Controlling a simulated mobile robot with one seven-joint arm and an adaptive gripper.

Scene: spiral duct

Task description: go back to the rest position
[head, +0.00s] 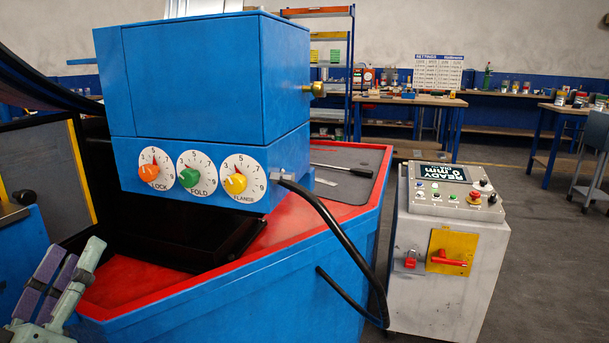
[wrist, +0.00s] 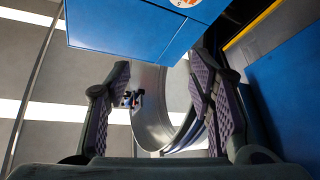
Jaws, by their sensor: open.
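My gripper (head: 62,283) shows at the lower left of the head view, beside the blue and red machine bed. In the wrist view its two purple-padded fingers (wrist: 160,110) stand wide apart with nothing between the pads. Beyond them in the wrist view is a curved grey metal band (wrist: 158,100), and the underside of a blue housing (wrist: 130,30) is above. The blue machine head (head: 215,80) carries three dials: an orange one (head: 149,171), a green one (head: 190,175) and a yellow one (head: 236,182).
A grey control cabinet (head: 440,270) with a lit display stands right of the machine. A black cable (head: 340,235) hangs from the blue head. The red-edged bed (head: 290,215) lies below it. Workbenches (head: 410,100) stand at the back. Floor is open at the right.

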